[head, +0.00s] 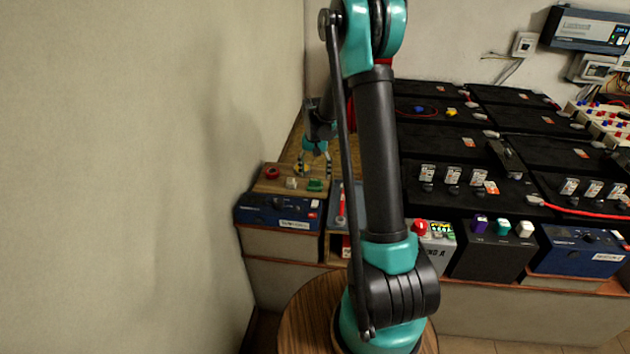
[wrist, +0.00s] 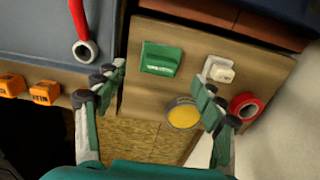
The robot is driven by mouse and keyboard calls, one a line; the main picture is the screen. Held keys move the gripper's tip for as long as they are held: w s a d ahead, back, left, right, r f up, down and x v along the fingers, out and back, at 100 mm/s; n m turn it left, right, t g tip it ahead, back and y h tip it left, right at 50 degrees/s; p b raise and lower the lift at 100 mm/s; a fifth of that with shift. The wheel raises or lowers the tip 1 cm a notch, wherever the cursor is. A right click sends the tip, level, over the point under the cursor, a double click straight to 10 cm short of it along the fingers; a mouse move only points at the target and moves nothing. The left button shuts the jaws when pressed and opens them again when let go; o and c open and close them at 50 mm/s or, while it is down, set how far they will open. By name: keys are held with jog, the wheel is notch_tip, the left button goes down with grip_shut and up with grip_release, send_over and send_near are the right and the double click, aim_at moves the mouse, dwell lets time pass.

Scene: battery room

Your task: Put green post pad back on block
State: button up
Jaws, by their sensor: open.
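A green pad (wrist: 162,58) lies on a wooden board (wrist: 148,100) in the wrist view. It also shows in the head view (head: 315,185), at the front right of the board (head: 273,184), on a blue battery. My gripper (wrist: 159,78) is open and empty. Its fingers are spread left and right, with the green pad just beyond the gap between the tips in the wrist view. In the head view my gripper (head: 315,165) hangs above the back of the board. I cannot tell its exact height. Which thing is the block is not clear.
A red-handled tool (wrist: 80,25) and orange blocks (wrist: 45,92) lie to the left. A wall (head: 270,110) stands close at left.

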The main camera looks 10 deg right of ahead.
aim_at(315, 180)
notch_tip(315, 180, up, 6)
jog(key=s+d+r+n+t, duration=0.1)
jog(key=s+r, duration=0.1)
jog(key=s, duration=0.6)
jog(key=s+d+r+n+t, duration=0.1)
jog(key=s+d+r, duration=0.1)
jog(key=s, duration=0.5)
jog(key=s+d+f+n+t, duration=0.1)
jog(key=s+f+t, duration=0.1)
jog(key=s, duration=1.3)
jog(key=shift+s+f+n, duration=0.25)
jog(key=shift+f+n, duration=0.05)
jog(key=shift+f, duration=0.35)
